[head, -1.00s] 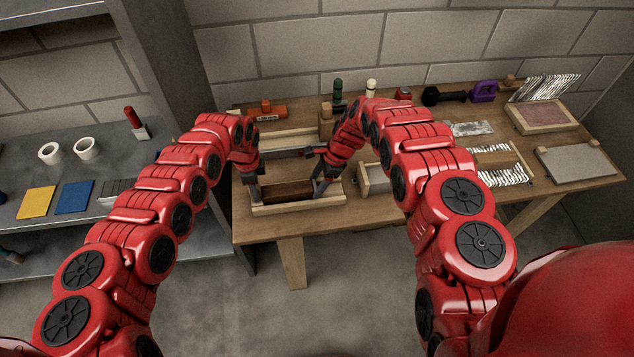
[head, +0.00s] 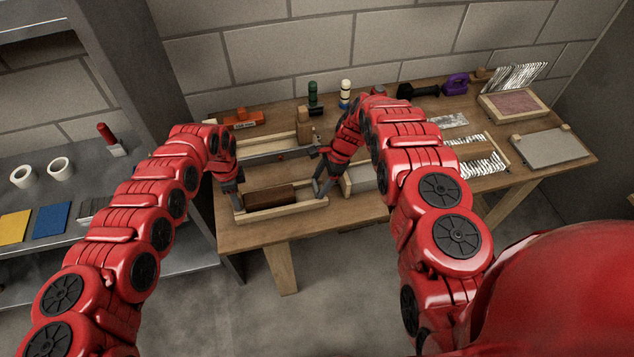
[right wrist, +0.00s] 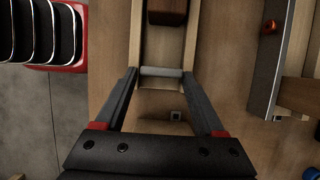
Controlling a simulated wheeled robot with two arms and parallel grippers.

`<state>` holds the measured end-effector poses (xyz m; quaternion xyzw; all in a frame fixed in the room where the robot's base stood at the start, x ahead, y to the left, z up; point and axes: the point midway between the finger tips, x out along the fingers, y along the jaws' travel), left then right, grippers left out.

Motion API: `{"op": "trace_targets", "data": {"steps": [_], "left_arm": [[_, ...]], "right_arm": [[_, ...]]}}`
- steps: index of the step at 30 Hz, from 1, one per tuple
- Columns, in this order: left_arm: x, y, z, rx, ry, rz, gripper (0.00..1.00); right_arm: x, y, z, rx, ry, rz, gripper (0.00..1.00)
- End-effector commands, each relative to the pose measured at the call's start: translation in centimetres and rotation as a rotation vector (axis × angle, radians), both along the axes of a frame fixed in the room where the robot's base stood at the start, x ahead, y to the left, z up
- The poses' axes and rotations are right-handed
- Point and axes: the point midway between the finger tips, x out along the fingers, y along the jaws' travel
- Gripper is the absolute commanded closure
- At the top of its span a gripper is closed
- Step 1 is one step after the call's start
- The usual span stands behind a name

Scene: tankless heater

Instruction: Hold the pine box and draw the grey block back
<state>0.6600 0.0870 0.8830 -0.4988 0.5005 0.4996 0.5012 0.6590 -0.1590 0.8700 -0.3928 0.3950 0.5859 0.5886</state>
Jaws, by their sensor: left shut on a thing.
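The pine box (head: 287,214) is a long, narrow, open pale-wood box at the front left of the bench. It also shows in the right wrist view (right wrist: 191,50). A dark brown block (head: 269,196) lies inside it. My left gripper (head: 239,207) is shut on the box's left end. My right gripper (head: 321,190) is at the box's right end, fingers pointing down. In the right wrist view its fingers are spread, with the tips beside the ends of the grey block (right wrist: 162,72). The grey block lies across the box, apart from the brown block. I cannot tell whether the fingertips touch it.
Behind stand another pale-wood fixture with a grey bar (head: 262,150), an orange tool (head: 243,119) and green (head: 313,93) and cream (head: 345,92) bottle-like items. Another pale box (head: 362,179) sits close on the right. The bench's front edge is just before the pine box.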

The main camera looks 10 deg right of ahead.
Motion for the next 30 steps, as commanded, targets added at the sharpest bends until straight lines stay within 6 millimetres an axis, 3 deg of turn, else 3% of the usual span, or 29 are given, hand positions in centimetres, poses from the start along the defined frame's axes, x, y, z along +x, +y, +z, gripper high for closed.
{"op": "trace_targets", "data": {"steps": [1,3,14,20,30], "left_arm": [[0.0,0.1,0.0,0.002,0.0,0.002,1.0],[0.0,0.1,0.0,0.002,0.0,0.001,1.0],[0.0,-0.1,0.0,0.0,0.0,-0.001,1.0],[-0.1,-0.2,0.0,-0.002,0.001,-0.002,1.0],[-0.1,-0.2,-0.1,-0.003,0.001,-0.001,1.0]], "right_arm": [[0.0,0.0,0.0,0.001,0.0,0.0,0.18],[0.0,0.1,0.0,0.001,0.0,0.0,0.06],[0.1,0.1,0.4,0.002,-0.001,0.001,0.05],[0.1,-0.9,2.8,0.003,-0.001,-0.001,0.05],[0.2,-3.7,9.4,0.002,-0.007,-0.002,0.05]]}}
